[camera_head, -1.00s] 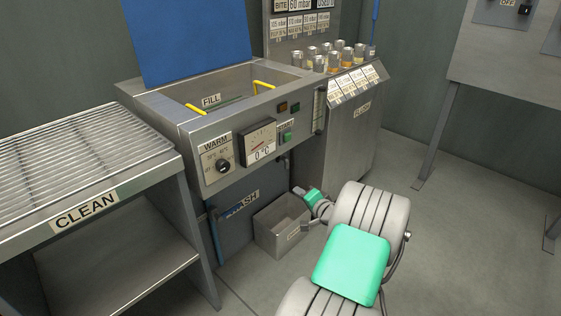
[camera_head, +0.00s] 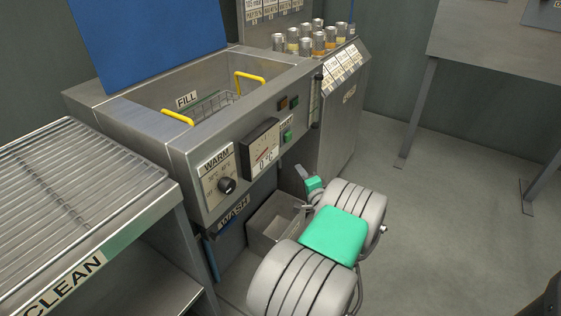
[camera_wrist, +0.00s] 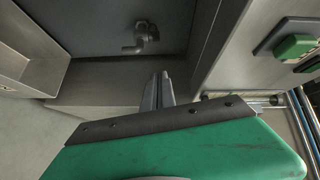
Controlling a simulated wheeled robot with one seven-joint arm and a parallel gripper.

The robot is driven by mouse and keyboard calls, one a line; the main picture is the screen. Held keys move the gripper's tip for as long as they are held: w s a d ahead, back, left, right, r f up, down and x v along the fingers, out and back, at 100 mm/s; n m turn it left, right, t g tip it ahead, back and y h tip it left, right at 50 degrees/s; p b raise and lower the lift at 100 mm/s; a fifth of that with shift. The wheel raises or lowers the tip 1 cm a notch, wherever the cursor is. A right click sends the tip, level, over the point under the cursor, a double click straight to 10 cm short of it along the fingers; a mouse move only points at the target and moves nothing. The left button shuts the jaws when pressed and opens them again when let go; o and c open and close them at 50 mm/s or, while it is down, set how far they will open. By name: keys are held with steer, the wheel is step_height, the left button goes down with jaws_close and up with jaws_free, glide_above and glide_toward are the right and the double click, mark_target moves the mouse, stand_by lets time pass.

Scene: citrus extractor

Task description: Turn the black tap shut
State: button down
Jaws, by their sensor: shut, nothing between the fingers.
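The dark tap (camera_wrist: 140,38) shows at the top of the wrist view, on the dark front panel of the washing tank. In the wrist view its body and a short sideways part show; I cannot tell which way its handle is turned. In the head view I cannot make the tap out; my arm and gripper cover that area. My gripper (camera_wrist: 157,90) is shut and empty. Its fingertips lie below and slightly right of the tap in the wrist view, apart from it. In the head view my gripper (camera_head: 301,173) is in front of the tank's lower front.
A grey metal bin (camera_head: 272,222) stands on the floor beside my gripper; it also shows in the wrist view (camera_wrist: 35,50). A green button (camera_head: 287,136) and a WARM knob (camera_head: 227,185) sit above. The CLEAN rack (camera_head: 75,190) is at left.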

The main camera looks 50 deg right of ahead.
steer(key=w+d+f+b, duration=0.1)
steer(key=w+d+b, duration=0.1)
steer(key=w, duration=0.8)
steer(key=shift+w+b, duration=0.4)
steer(key=shift+b, duration=0.4)
